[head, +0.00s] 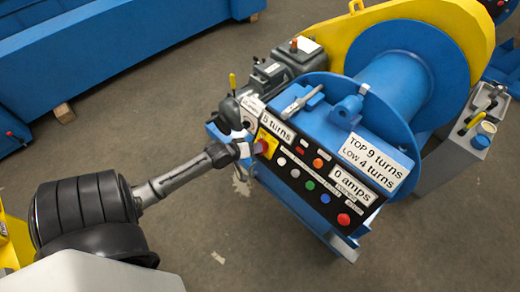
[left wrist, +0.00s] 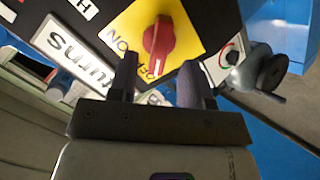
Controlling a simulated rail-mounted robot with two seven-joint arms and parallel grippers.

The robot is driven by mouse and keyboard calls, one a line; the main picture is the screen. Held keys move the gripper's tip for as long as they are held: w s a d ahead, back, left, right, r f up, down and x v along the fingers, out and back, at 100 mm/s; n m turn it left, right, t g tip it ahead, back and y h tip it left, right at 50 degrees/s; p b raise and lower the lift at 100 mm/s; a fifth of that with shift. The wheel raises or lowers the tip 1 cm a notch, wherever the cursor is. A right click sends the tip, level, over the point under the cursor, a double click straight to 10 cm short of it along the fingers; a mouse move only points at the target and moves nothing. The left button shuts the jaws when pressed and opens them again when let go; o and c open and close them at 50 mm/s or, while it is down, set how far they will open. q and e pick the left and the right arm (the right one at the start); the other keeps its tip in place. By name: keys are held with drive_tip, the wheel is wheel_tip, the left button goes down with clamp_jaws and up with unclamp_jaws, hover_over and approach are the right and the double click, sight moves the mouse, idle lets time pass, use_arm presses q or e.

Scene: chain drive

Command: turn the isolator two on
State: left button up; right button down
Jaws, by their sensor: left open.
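A red rotary knob (head: 261,147) on a yellow plate sits at the left end of the black control panel (head: 297,158). In the left wrist view the knob (left wrist: 158,38) has a raised grip bar, and ON and OFF lettering shows below it on the yellow plate (left wrist: 187,40). I cannot read a number marking it as isolator two. My left gripper (head: 243,150) is at the panel's left end, close to the knob. In the left wrist view its fingers (left wrist: 157,78) are apart and empty, just below the knob. My right gripper is not in view.
A white plate with a rotary switch (left wrist: 232,52) is right of the yellow plate. Several coloured buttons and a red button (head: 343,219) line the panel. The blue winch drum (head: 395,88) stands behind. A grey box with a yellow lever (head: 470,125) is at right.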

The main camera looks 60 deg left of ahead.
use_arm(q)
drive_tip(key=shift+b+x, duration=0.55)
drive_tip(key=shift+x, duration=1.55)
clamp_jaws()
